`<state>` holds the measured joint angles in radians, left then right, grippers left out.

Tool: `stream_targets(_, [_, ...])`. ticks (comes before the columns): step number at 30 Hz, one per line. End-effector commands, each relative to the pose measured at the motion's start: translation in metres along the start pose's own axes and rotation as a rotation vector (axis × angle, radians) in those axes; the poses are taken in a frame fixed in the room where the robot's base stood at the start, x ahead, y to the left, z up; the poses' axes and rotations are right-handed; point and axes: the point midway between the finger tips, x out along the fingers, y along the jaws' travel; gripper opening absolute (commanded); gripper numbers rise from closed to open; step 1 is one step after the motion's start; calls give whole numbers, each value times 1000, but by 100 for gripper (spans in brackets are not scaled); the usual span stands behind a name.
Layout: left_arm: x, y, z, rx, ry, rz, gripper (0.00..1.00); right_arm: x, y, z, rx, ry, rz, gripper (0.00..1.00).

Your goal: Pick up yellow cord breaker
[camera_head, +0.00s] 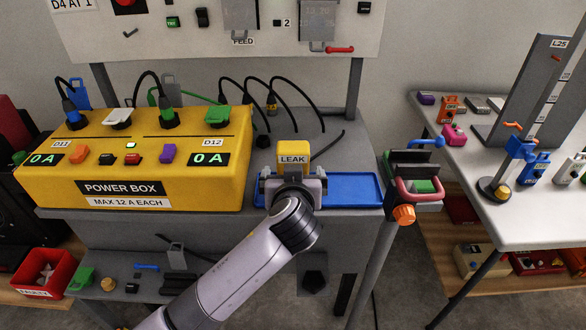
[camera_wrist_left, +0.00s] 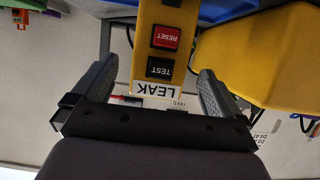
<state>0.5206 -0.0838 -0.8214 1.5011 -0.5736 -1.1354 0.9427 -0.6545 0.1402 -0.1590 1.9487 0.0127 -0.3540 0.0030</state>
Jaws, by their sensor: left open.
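The yellow cord breaker (camera_head: 293,153) is a small yellow box with a white LEAK label, standing at the blue tray on the grey workbench. In the left wrist view the breaker (camera_wrist_left: 165,15) shows its red RESET and black TEST buttons. My left gripper (camera_head: 293,178) is open just in front of it, hiding its lower part in the head view. In the wrist view the fingers of the left gripper (camera_wrist_left: 160,75) lie to either side of the breaker, with gaps visible. My right gripper is not in view.
A large yellow power box (camera_head: 60,170) with several plugs and cords stands to the left. The blue tray (camera_head: 350,190) extends right of the breaker. A red-handled device (camera_head: 415,190) hangs at the bench's right edge. A white table (camera_head: 540,225) stands farther right.

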Motion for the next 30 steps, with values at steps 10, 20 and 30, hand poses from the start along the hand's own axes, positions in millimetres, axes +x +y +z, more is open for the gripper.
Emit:
stream_targets(10, [34, 0, -1, 1, 1, 0, 100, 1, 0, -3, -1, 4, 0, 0])
stream_targets(20, [36, 0, 0, 1, 0, 0, 94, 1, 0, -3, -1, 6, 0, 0])
stream_targets(30, [36, 0, -2, 1, 2, 1, 34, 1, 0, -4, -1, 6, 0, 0])
